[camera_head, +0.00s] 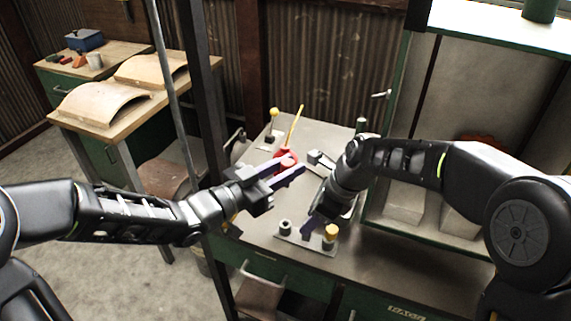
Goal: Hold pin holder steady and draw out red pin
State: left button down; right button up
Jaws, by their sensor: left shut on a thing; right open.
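The pin holder (297,242) is a flat grey plate on the workbench. It carries a grey post (285,227) on the left and a yellow-topped pin (331,231) on the right. My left gripper (287,169) is above and behind the holder, shut on the red pin (287,157), whose rounded red top shows at its fingertips. The pin's lower part is hidden by the fingers. My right gripper (312,224) is open and points down over the middle of the holder. I cannot tell whether it touches the plate, and its wrist hides part of the fingers.
The grey workbench (260,233) has a yellow rod (295,125) and small black items at the back. A green-framed cabinet (395,90) stands to the right. A dark upright post (203,80) rises left of the bench. A second table (65,125) with curved wooden pieces stands at far left.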

pick_arm(q)
jog(key=shift+w+a, duration=0.15)
jog(key=shift+a, duration=0.05)
pick_arm(e)
jog(key=v, duration=0.8)
jog(key=shift+d, duration=0.2)
pick_arm(q)
jog(key=shift+a, duration=0.1)
pick_arm(e)
jog(key=shift+f, duration=0.2)
